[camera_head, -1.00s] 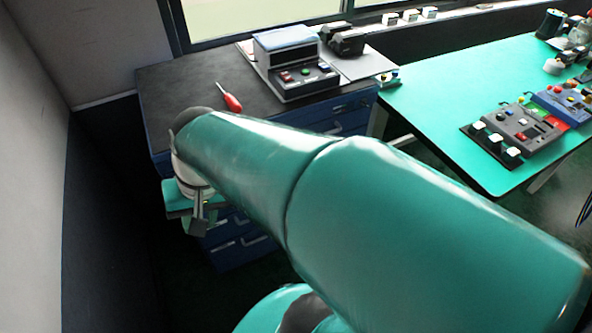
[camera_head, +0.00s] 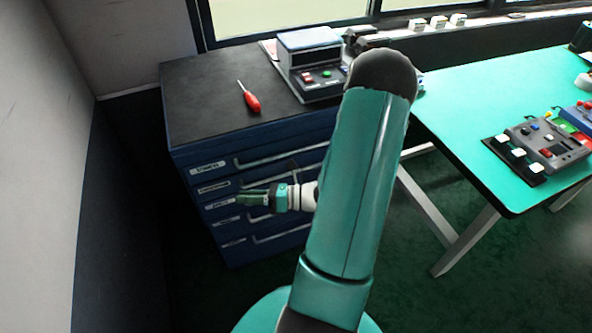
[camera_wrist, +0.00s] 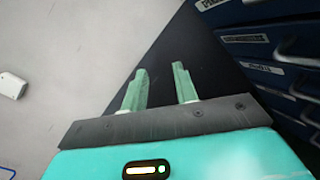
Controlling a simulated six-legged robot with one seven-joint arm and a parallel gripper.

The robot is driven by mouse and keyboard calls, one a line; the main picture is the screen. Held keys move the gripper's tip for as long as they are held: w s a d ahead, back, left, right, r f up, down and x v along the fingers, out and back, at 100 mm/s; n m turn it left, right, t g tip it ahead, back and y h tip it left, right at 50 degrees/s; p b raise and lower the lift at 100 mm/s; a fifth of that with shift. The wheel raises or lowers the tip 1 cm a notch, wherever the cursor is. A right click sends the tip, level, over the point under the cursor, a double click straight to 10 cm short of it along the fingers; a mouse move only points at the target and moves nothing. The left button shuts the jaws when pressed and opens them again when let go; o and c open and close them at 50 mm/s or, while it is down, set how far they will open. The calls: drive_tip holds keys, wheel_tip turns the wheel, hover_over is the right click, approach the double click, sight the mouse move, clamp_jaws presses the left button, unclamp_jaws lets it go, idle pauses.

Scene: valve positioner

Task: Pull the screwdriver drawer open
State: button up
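A blue drawer cabinet (camera_head: 178,165) stands at the left with all its visible drawers shut. The second drawer from the top (camera_head: 214,187) has a long label, which looks like the screwdriver one but is too blurred to read surely. Its front also shows at the upper right of the wrist view (camera_wrist: 246,39). My gripper (camera_head: 245,199) is in front of the drawer fronts, near the third drawer's height, pointing left. In the wrist view its two green fingers (camera_wrist: 160,71) are apart with nothing between them. They touch no handle there.
A red-handled screwdriver (camera_head: 251,99) lies on the cabinet top, beside a grey device (camera_head: 316,70) with buttons. A green table (camera_head: 470,100) stands at the right. A grey wall (camera_head: 45,120) rises at the left, with a dark gap beside the cabinet.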

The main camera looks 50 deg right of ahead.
drive_tip(key=s+d+f+m+t+h, duration=0.4)
drive_tip(key=d+f+m+t+h, duration=0.25)
drive_tip(key=d+m+h, duration=0.45)
drive_tip(key=m+g+h, duration=0.4)
drive_tip(key=m+h, duration=0.6)
drive_tip(key=m, duration=0.3)
approach(298, 170)
drive_tip(key=shift+t, duration=0.25)
drive_tip(key=x, duration=0.6)
drive_tip(key=f+x, duration=0.1)
drive_tip(key=x, duration=0.3)
drive_tip(key=shift+w, duration=0.1)
clamp_jaws()
